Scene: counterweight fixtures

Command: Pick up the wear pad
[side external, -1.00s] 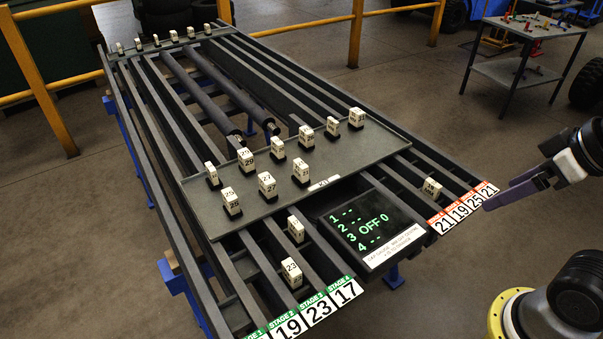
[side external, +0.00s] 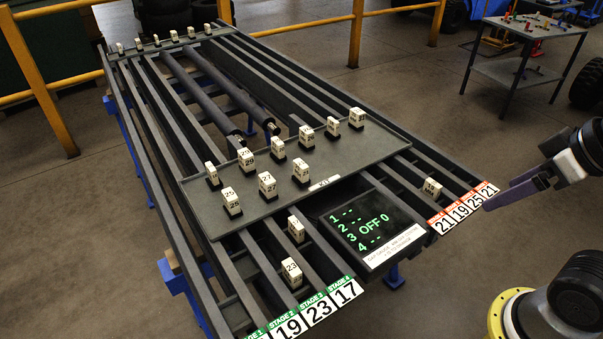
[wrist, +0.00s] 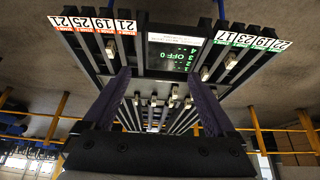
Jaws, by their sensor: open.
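Several white numbered wear pads on black feet stand on the dark plate (side external: 340,185) across the rails, such as the pads marked 28 (side external: 232,201) and 27 (side external: 267,184). Two more stand in the lower slots, one marked 23 (side external: 291,272) and one beside it (side external: 296,229). Another pad (side external: 432,188) stands in a right slot near the red-topped labels. I cannot tell which pad the task means. My gripper (side external: 487,206) is open and empty, off the right end of the fixture, apart from every pad. Its two spread fingers (wrist: 160,78) frame the fixture in the wrist view.
A black display (side external: 372,228) reading "OFF 0" sits between the slot groups. Number labels (side external: 317,312) line the lower end. A row of white blocks (side external: 172,36) stands at the far end. Yellow rails (side external: 356,30) and a tool table (side external: 530,30) are behind.

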